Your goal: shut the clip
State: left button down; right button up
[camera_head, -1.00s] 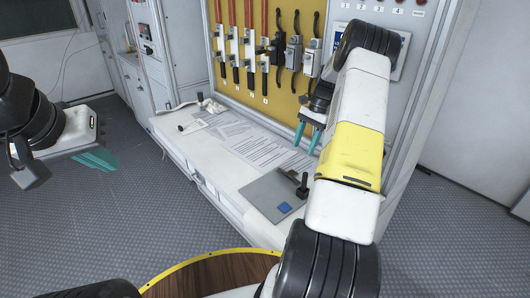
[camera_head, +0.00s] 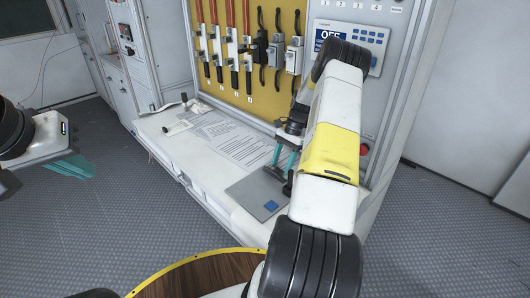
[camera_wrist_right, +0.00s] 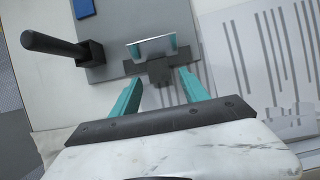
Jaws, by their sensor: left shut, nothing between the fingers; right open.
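In the right wrist view, a dark clip lies on the grey plate (camera_wrist_right: 120,22). Its thick black lever handle (camera_wrist_right: 55,45) sticks out to the left, and a dark bracket (camera_wrist_right: 160,70) with a shiny pale piece (camera_wrist_right: 152,48) lies right of it. I cannot tell for certain how far the clip is open. My right gripper (camera_head: 285,160) is open, its teal fingers pointing down just above the plate (camera_head: 245,192). In the wrist view the fingertips (camera_wrist_right: 159,84) flank the bracket; contact is unclear. My left gripper (camera_head: 68,167) is shut and empty, far left over the floor.
Printed sheets (camera_head: 240,145) lie on the white bench (camera_head: 165,150) left of the plate. A blue square (camera_head: 271,206) marks the plate's front. A yellow panel (camera_head: 225,80) with fuses and switches rises behind. A control box with a display (camera_head: 330,38) is behind my right arm.

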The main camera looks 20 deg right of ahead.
aim_at(280, 170)
jog(key=shift+c, duration=0.4)
grip_shut()
jog(key=shift+a+r, duration=0.1)
jog(key=shift+r, duration=0.05)
jog(key=shift+s+a+r+t+h, duration=0.1)
jog(key=shift+a+r+t+h, duration=0.2)
jog(key=shift+h, duration=0.6)
jog(key=h, duration=0.2)
jog(key=a+r+t+h, duration=0.1)
jog(key=shift+s+a+t+h, duration=0.2)
jog(key=shift+t+h, duration=0.1)
jog(key=shift+h, duration=0.1)
jog(key=shift+s+a+r+t+h, duration=0.15)
jog(key=shift+a+t+h, duration=0.1)
jog(key=shift+h, duration=0.5)
jog(key=shift+s+a+f+t+h, duration=0.1)
jog(key=shift+a+t+h, duration=0.2)
jog(key=shift+h, duration=0.5)
jog(key=shift+s+a+r+t+h, duration=0.15)
jog(key=shift+a+t+h, duration=0.1)
jog(key=shift+h, duration=0.5)
jog(key=shift+s+f, duration=0.1)
